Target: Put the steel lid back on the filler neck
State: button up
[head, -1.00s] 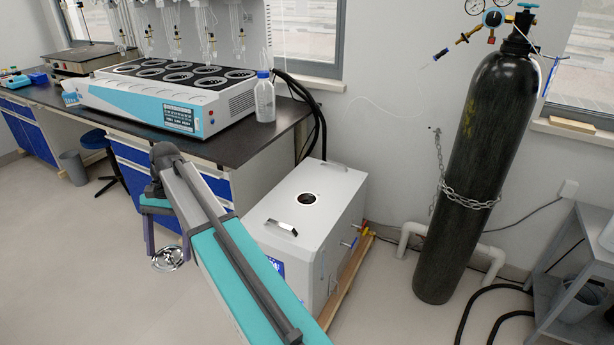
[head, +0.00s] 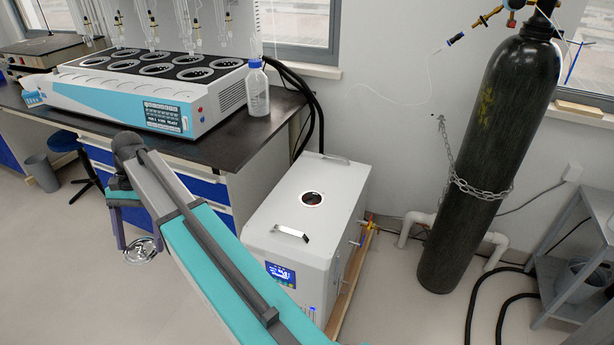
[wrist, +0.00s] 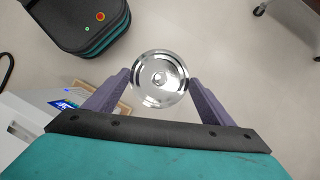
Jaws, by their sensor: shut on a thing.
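The steel lid (wrist: 158,92) is a shiny round disc with a small knob at its centre. My gripper (wrist: 160,84) is shut on it, one purple finger at each side of the rim. In the head view the lid (head: 139,251) hangs at the lower left below my gripper (head: 138,243), over the floor and left of the white box unit. The filler neck looks to be the round dark opening with a pale rim (head: 313,199) on top of the white box unit (head: 330,225). It is uncovered, and the lid is well apart from it.
The bench (head: 215,150) with blue drawers and a teal-and-white heater unit (head: 150,95) stands behind my arm. A raised handle (head: 290,233) is on the box top near the opening. A chained black gas cylinder (head: 490,160) stands right of the box. Open floor lies at left.

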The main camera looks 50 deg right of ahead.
jog(key=shift+w+d, duration=0.1)
jog(key=shift+w, duration=0.25)
jog(key=shift+d+r, duration=0.1)
